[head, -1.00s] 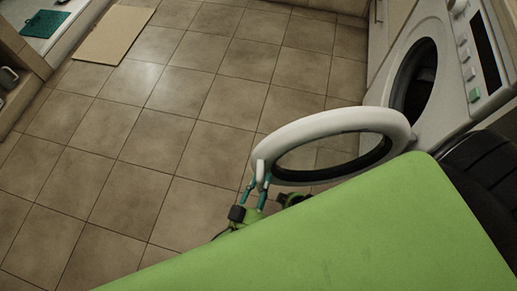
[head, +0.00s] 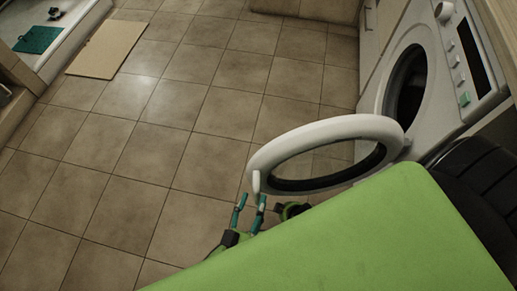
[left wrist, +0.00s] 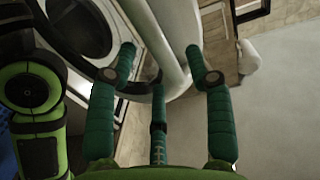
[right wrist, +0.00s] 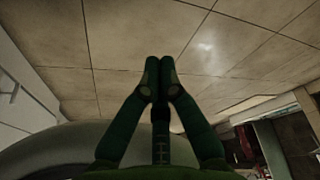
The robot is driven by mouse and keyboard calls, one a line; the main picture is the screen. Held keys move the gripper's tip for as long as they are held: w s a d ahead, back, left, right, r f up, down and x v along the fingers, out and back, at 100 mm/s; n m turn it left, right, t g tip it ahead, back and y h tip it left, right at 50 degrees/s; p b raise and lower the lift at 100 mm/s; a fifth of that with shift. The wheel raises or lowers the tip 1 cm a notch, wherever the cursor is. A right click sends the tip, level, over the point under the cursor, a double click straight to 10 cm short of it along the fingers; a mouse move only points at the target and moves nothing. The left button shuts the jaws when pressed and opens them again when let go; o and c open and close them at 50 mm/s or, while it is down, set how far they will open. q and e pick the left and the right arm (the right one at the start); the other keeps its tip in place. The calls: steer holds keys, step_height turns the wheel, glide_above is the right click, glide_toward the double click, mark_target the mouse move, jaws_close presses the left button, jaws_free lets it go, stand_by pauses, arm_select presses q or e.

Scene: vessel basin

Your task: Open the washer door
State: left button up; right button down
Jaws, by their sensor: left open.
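The white washer (head: 438,62) stands at the right, with its dark round drum opening (head: 406,88) uncovered. Its round door (head: 325,130), a white ring with a dark inner rim, is swung wide out over the floor. A small white handle (head: 256,183) is on the door's near left edge. My left gripper (head: 250,199) is open and empty, its teal fingertips just below the handle. The left wrist view shows the door's white rim (left wrist: 160,42) beyond the spread fingers (left wrist: 162,58). In the right wrist view, my right gripper (right wrist: 160,68) has its fingertips together, with nothing between them.
Tiled floor (head: 140,150) lies open to the left of the door. A beige mat (head: 106,48) lies at the upper left, near a white tub edge with a teal mat (head: 38,39). My green body covers the lower right of the head view.

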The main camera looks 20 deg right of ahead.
arm_select(q)
steer(key=v, duration=0.9)
steer(key=a+f+n+g+y+p, duration=0.3)
steer(key=a+f+g+y+p, duration=0.4)
steer(key=a+f+p, duration=0.65)
steer(key=s+a+f+n+g+y+p, duration=0.1)
steer(key=s+a+n+g+y+p, duration=0.2)
steer(key=s+a, duration=0.8)
steer(key=shift+s+a+f+g+y+p, duration=0.25)
steer(key=shift+a+g+y+p, duration=0.25)
steer(key=shift+g+y+p, duration=0.5)
steer(key=shift+c, duration=1.2)
arm_select(e)
steer(key=s+d+r+g, duration=0.1)
steer(key=s+r, duration=0.4)
steer(key=s, duration=0.3)
steer(key=s+d+r+g, duration=0.1)
steer(key=s+r+g, duration=0.1)
steer(key=s+r, duration=0.3)
steer(key=s, duration=0.4)
steer(key=shift+s, duration=0.3)
